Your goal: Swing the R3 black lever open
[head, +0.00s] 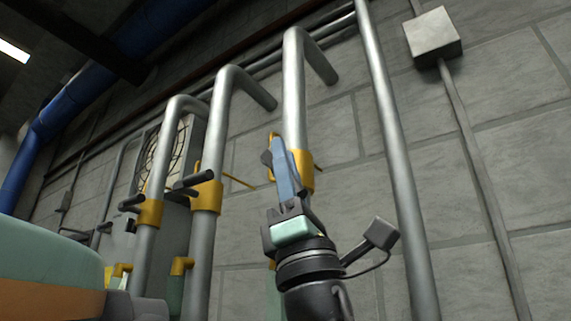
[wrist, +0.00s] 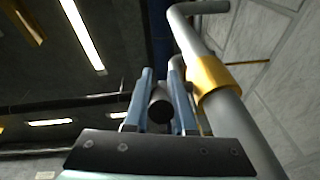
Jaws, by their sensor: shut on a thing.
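The rightmost of the three bent grey pipes carries a yellow valve collar (head: 306,172), which also shows in the wrist view (wrist: 211,75). My gripper (head: 279,150) is beside this collar, its blue fingers pointing up. In the wrist view, the round end of a black lever (wrist: 159,104) sits between the two blue fingers, and my gripper (wrist: 160,98) is shut on it. In the head view my fingers hide most of this lever. No R3 label is readable, and the lever's angle is hard to tell.
Two neighbouring pipes to the left have yellow collars with black levers, one on the middle pipe (head: 193,182) and one on the left pipe (head: 131,202). A straight grey pipe (head: 394,150) runs close on the right. A fan unit (head: 168,150) and block wall (head: 480,170) stand behind.

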